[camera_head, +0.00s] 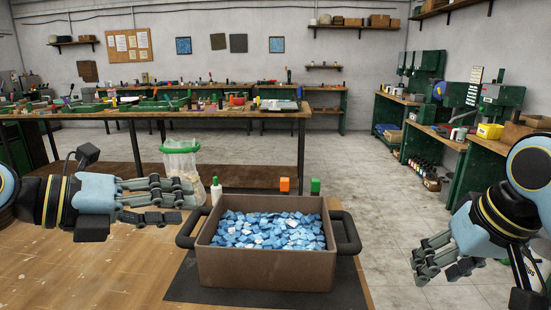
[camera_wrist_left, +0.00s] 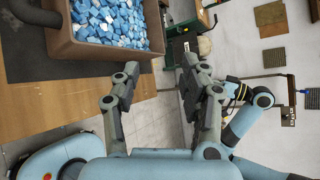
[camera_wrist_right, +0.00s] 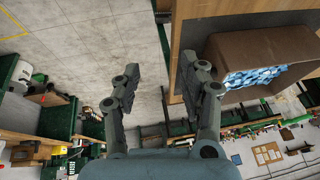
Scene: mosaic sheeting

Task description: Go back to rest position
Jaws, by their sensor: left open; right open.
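My left gripper (camera_head: 165,201) is open and empty above the wooden table, left of the brown bin. Its spread fingers show in the left wrist view (camera_wrist_left: 155,95). My right gripper (camera_head: 447,258) is open and empty, right of the bin and beyond the table's right edge, over the floor. Its fingers stand apart in the right wrist view (camera_wrist_right: 160,95). The brown bin (camera_head: 265,273) is full of blue and white mosaic pieces (camera_head: 268,231) and stands on a dark mat (camera_head: 190,285). Neither gripper touches the bin.
Behind the bin are a clear bag with a green rim (camera_head: 181,160), a white bottle with a green cap (camera_head: 216,191), an orange block (camera_head: 285,184) and a green block (camera_head: 315,186). The table's left front (camera_head: 90,275) is clear. Workbenches line the room.

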